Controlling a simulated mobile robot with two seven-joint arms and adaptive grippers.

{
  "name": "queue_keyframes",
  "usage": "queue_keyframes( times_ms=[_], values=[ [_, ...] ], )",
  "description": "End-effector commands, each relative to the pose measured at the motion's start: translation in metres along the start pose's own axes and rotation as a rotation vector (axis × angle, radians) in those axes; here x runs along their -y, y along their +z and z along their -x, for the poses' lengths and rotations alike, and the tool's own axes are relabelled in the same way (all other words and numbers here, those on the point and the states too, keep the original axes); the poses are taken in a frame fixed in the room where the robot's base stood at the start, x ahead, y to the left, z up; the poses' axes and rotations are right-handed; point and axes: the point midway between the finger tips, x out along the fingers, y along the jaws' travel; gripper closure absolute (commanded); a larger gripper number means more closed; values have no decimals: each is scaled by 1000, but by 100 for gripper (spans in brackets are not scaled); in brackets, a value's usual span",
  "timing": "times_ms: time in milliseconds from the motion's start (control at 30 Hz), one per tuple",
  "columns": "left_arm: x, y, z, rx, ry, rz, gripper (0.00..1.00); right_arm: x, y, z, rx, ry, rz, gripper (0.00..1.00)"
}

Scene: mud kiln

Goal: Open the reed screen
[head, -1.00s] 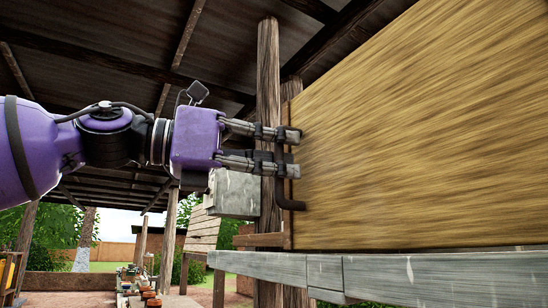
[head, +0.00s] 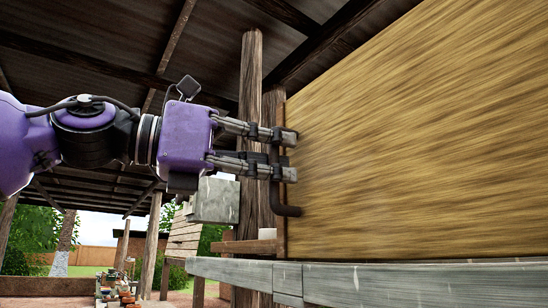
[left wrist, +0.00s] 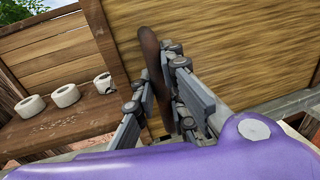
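The reed screen (head: 420,140) is a large straw-coloured panel on the right of the head view; it also shows in the left wrist view (left wrist: 245,50). Its dark bar handle (head: 287,210) stands near its left edge. My left gripper (head: 284,155) is at the handle, with one finger on each side of it. In the left wrist view the handle (left wrist: 150,45) passes between the fingertips (left wrist: 158,68), which appear closed on it. The fingers hide part of the handle. My right gripper is in neither view.
A pale wooden ledge (head: 370,281) runs under the screen. Wooden posts (head: 249,120) stand left of its edge. A brown shelf (left wrist: 60,128) bears several white rings (left wrist: 65,96). A grey block (head: 215,200) is below my left gripper. A roof is overhead.

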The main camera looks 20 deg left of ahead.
Motion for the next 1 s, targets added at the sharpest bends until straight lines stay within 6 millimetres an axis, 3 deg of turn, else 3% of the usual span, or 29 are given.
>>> queue_keyframes(
  times_ms=[33,133,567,1000],
  values=[
    [-1,-1,0,-2,0,1,82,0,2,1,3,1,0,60],
    [-1,-1,0,-2,1,1,69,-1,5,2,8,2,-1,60],
    [-1,0,4,1,1,0,69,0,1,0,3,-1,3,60],
    [0,2,45,6,0,-3,69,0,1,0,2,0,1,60]
  ],
)
